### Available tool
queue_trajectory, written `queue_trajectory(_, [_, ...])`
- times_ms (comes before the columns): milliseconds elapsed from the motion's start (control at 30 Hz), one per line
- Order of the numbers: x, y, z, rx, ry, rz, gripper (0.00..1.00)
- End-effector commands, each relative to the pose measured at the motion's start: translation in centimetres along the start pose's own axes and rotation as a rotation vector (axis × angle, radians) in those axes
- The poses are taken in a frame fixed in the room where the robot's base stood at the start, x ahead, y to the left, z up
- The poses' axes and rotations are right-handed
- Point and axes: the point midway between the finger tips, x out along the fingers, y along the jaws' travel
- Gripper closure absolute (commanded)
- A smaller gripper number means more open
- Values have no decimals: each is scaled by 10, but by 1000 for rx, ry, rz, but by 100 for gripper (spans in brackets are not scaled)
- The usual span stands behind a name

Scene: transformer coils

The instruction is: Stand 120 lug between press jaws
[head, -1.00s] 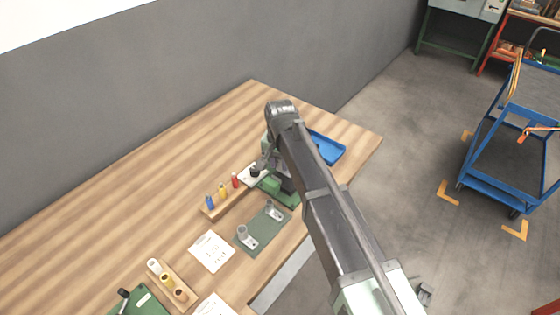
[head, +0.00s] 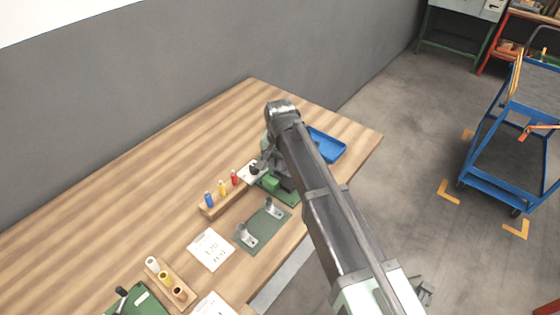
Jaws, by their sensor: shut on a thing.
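My gripper (head: 264,161) is at the press, at the far end of the work mat, mostly hidden behind my own arm. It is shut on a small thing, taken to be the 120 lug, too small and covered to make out. The green press (head: 271,184) stands just below and beside my gripper, and its jaws are partly hidden. I cannot tell whether the held lug touches them. Two grey metal lugs stand on the dark green mat (head: 263,229): one near its left edge (head: 246,238), one near its far end (head: 271,208).
A wooden rack (head: 208,212) holds blue, yellow and red pieces left of the press. A white card (head: 210,249) lies left of the mat. Another rack (head: 177,291) is nearer. A blue tray (head: 328,146) sits behind my arm. The table's left side is clear.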

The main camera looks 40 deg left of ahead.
Motion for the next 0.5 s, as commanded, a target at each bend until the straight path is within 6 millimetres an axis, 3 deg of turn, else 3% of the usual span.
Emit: queue_trajectory(500, [4,0,0,0,0,0,100])
